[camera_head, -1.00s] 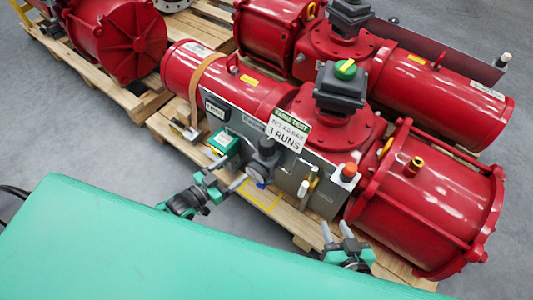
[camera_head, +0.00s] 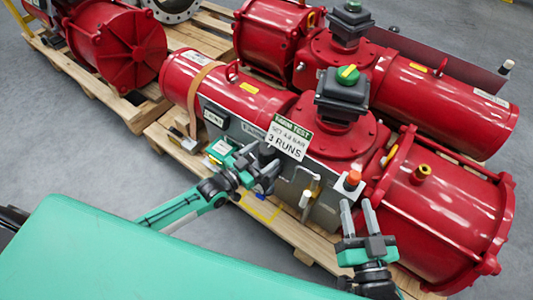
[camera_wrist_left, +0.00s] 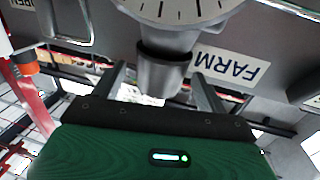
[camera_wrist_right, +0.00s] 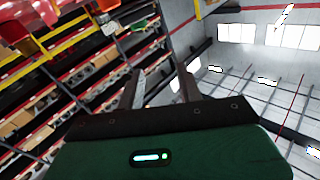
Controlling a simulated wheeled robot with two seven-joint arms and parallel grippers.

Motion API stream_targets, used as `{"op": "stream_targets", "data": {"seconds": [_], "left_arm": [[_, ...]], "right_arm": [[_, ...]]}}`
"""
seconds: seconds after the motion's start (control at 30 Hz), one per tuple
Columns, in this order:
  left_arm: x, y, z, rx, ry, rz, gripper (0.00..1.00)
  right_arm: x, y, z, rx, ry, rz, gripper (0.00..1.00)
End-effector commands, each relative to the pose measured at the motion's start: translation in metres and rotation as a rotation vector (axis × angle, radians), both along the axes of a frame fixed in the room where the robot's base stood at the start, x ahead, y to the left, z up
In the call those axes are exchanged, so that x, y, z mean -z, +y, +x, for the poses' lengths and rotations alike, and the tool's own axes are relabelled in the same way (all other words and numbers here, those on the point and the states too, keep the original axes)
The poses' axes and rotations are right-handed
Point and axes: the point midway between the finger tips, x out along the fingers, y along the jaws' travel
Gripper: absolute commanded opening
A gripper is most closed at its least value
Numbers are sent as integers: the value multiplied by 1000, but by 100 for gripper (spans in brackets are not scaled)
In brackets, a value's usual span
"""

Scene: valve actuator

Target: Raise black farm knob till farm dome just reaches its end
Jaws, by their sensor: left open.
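A dark grey-black knob (camera_wrist_left: 165,72) hangs under a round gauge, beside a label reading FARM, in the left wrist view. My left gripper (camera_wrist_left: 160,90) is open, one finger on each side of the knob; I cannot tell if they touch it. In the head view, my left gripper (camera_head: 262,178) is at the grey panel and largely hides the knob. No part is labelled as the farm dome; a green dome with a yellow bar (camera_head: 347,73) tops the front black box. My right gripper (camera_head: 360,216) is open and empty, and its spread fingers show in the right wrist view (camera_wrist_right: 160,88).
An orange cap (camera_head: 352,178) stands on the panel's right end, above the right gripper. A sign (camera_head: 288,138) reads FARM TEST, 3 RUNS. A red cylinder (camera_head: 450,215) lies to the right. Wooden pallets (camera_head: 290,228) carry the red actuators.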

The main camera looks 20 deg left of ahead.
Motion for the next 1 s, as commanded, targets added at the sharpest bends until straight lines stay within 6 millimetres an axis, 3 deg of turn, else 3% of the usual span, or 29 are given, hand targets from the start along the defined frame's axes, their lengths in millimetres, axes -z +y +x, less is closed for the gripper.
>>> {"op": "stream_targets", "data": {"seconds": [0.2,0.53,0.77,0.93,1.0], "left_arm": [[0,-9,17,-1,-1,0,75],[0,-11,19,0,0,1,75],[0,-11,19,0,0,1,30],[1,-10,19,10,-2,3,30],[1,-10,20,29,-4,5,30]], "right_arm": [[-16,-5,5,17,-85,21,36],[-19,-5,6,20,-98,24,36],[-19,-5,6,19,-98,23,36],[-19,-6,6,21,-106,26,36],[-32,-9,9,34,-171,42,36]]}}
